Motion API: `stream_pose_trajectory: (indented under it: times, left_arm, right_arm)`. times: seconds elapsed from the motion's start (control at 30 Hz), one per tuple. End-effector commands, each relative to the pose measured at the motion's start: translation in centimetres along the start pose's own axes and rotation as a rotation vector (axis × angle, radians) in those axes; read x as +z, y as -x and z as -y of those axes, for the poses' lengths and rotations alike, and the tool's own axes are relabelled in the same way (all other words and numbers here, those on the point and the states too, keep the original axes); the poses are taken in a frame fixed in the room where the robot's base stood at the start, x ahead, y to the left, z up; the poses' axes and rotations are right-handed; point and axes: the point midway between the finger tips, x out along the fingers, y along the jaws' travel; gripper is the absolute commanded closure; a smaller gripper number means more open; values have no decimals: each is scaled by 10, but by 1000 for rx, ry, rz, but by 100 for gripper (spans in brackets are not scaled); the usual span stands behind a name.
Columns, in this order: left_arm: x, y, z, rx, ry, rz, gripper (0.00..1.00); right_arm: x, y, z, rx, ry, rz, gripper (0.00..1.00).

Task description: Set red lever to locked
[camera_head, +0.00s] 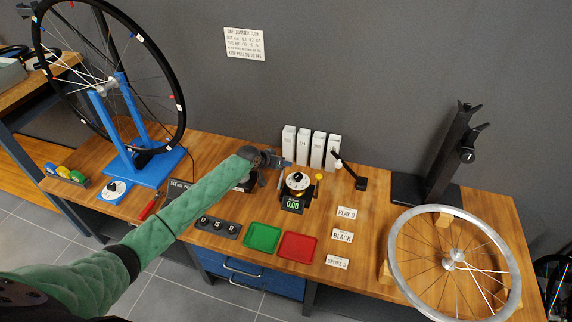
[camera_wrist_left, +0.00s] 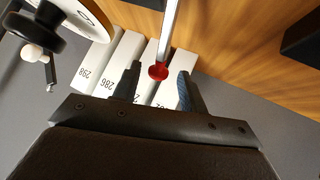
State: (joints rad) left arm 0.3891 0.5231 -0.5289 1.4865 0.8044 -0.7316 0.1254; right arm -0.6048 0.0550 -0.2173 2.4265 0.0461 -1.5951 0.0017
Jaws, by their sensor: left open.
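The red lever shows in the left wrist view as a round red knob (camera_wrist_left: 158,72) on a straight silver rod. My left gripper (camera_wrist_left: 157,88) is open, one finger on each side of the knob, with gaps visible on both sides. In the head view my left gripper (camera_head: 286,161) is at the far end of the green-sleeved arm, just behind the dial device (camera_head: 297,182) with its green 0.00 display. The lever's locked marking does not show. My right gripper is not in view.
Several white numbered boxes (camera_head: 318,149) stand behind the dial device. A small black lamp-like arm (camera_head: 350,174) is to their right. A green tray (camera_head: 262,237) and a red tray (camera_head: 297,247) lie in front. A wheel on a blue stand (camera_head: 140,168) is at left, a silver rim (camera_head: 398,268) at right.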

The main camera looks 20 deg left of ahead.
Motion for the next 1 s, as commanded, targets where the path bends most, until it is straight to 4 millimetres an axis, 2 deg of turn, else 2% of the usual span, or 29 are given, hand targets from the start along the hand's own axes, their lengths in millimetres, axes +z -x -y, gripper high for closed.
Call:
stream_pose_trajectory:
  times: [0.1, 0.3, 0.83, 1.0]
  left_arm:
    - [2, 16, 0, 0, -1, 0, 57]
    - [0, 31, 0, 0, 0, 0, 57]
    - [0, 33, 0, 0, -4, 0, 57]
    - [12, 33, 3, -16, -35, 62, 57]
  right_arm:
    - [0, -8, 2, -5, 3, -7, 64]
    - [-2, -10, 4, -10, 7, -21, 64]
    - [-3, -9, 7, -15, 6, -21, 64]
    - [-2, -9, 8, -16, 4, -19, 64]
